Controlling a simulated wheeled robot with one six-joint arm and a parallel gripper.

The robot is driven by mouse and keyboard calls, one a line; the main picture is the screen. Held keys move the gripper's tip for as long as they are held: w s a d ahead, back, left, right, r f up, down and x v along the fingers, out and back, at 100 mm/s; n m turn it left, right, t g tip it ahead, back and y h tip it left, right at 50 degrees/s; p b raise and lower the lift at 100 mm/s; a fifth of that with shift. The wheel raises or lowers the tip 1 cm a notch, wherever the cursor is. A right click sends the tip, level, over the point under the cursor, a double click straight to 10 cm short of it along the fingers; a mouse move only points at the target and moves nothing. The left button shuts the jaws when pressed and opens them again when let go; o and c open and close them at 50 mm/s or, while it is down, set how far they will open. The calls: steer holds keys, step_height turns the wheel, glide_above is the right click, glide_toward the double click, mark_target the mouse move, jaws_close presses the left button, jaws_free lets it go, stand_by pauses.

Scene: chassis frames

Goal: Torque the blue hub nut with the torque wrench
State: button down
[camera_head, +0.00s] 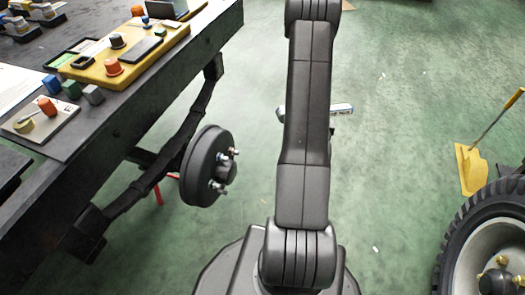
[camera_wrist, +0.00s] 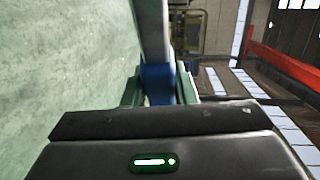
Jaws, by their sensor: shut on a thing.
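The wheel hub (camera_head: 208,168) is a dark drum on the axle end left of my arm, with bright studs on its face. I cannot make out a blue nut clearly. In the wrist view my gripper (camera_wrist: 160,92) has its green fingers shut on a grey and blue bar, the torque wrench (camera_wrist: 154,35). In the head view my arm hides the gripper; a pale, labelled end of the wrench (camera_head: 342,109) sticks out to the right of it, apart from the hub.
A dark workbench (camera_head: 140,115) at the left carries a yellow tray (camera_head: 85,72) with coloured parts. A large tyre (camera_head: 455,235) stands at lower right, near a yellow shovel-like tool (camera_head: 470,168). The green floor between is mostly clear.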

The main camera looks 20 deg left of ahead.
steer(key=f+b, duration=0.1)
steer(key=s+f+m+t+b, duration=0.1)
steer(key=b, duration=0.1)
steer(key=shift+f, duration=0.15)
steer(key=s+a+f+n+g+y, duration=0.1)
steer(key=a+f+n+g+y, duration=0.2)
steer(key=a, duration=0.5)
steer(key=s+a+f+n+g+y, duration=0.2)
steer(key=a+f+n+g+y, duration=0.1)
steer(key=a+n+y, duration=0.2)
steer(key=s+a+f+n+g+y, duration=0.2)
steer(key=a+f+n+g+y, duration=0.1)
steer(key=a+y, duration=0.4)
steer(key=shift+a+f+n, duration=0.3)
steer(key=shift+a+n, duration=0.4)
steer(key=shift+a, duration=1.15)
steer(key=shift+w+a+b, duration=0.1)
steer(key=shift+a+b, duration=0.45)
steer(key=shift+a, duration=0.35)
stand_by(1.5)
steer(key=shift+s+f+m+g+h, duration=0.15)
steer(key=shift+f+m+g, duration=0.15)
steer(key=shift+f+m, duration=0.4)
steer(key=shift+s+f+m+g+h, duration=0.15)
steer(key=shift+f+m+g, duration=0.15)
steer(key=shift+f+m, duration=0.35)
